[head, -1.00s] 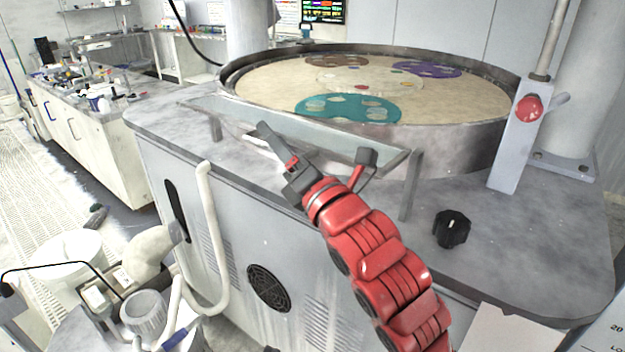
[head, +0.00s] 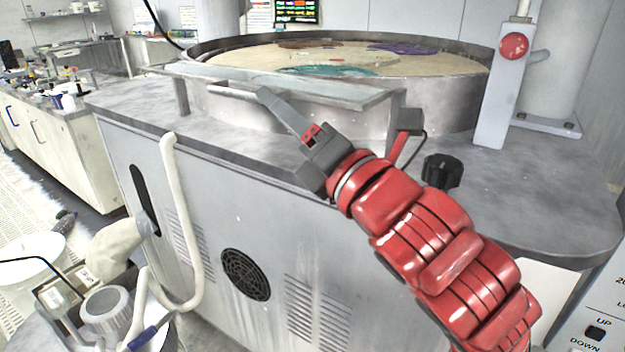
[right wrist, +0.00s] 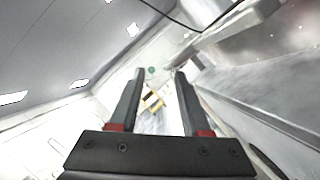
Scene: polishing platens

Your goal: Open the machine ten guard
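The guard (head: 335,93) is a clear panel with a grey frame, in front of the round polishing platen (head: 447,95) in the head view. It stands on short posts and lies nearly edge-on to me. A pale handle bar (head: 236,93) runs along its front left. My right gripper (head: 268,98) has its fingertip beside the right end of this bar; I cannot tell whether they touch. In the right wrist view the right gripper's fingers (right wrist: 158,82) are apart with nothing held between them. My left gripper is not in view.
A red button (head: 513,46) sits on a post at the right. A black knob (head: 441,171) stands on the grey top. A pale hose (head: 183,225) runs down the machine front. A white bucket (head: 32,258) and a bench (head: 55,140) are at the left.

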